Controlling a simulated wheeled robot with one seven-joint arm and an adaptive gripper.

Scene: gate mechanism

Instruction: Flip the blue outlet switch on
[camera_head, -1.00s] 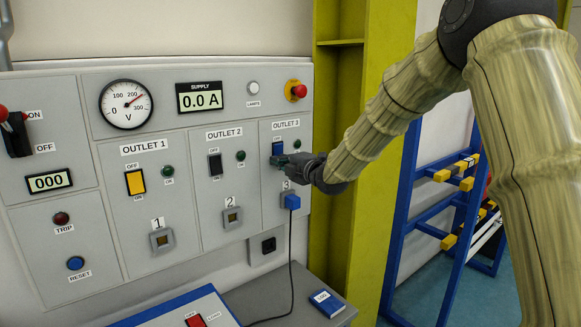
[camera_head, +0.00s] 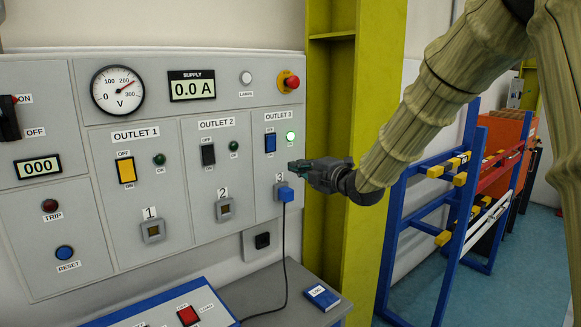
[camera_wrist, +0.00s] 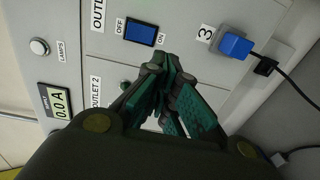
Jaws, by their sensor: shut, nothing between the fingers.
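The blue outlet switch (camera_head: 270,142) is on the OUTLET 3 panel, below its label. The round lamp (camera_head: 290,137) beside it glows green. The blue switch also shows in the wrist view (camera_wrist: 140,33), between the OFF and ON labels. My gripper (camera_head: 292,165) is shut and empty, in front of the panel, below and right of the switch and apart from it. In the wrist view the closed fingertips (camera_wrist: 160,62) lie a little below the switch. A blue plug (camera_head: 285,193) sits in socket 3.
The yellow switch (camera_head: 126,170) of OUTLET 1 and the black switch (camera_head: 208,155) of OUTLET 2 are on the left. The supply display (camera_head: 192,86) reads 0.0 A. A cord hangs from the plug to the bench. A yellow-green post (camera_head: 330,130) stands right of the panel.

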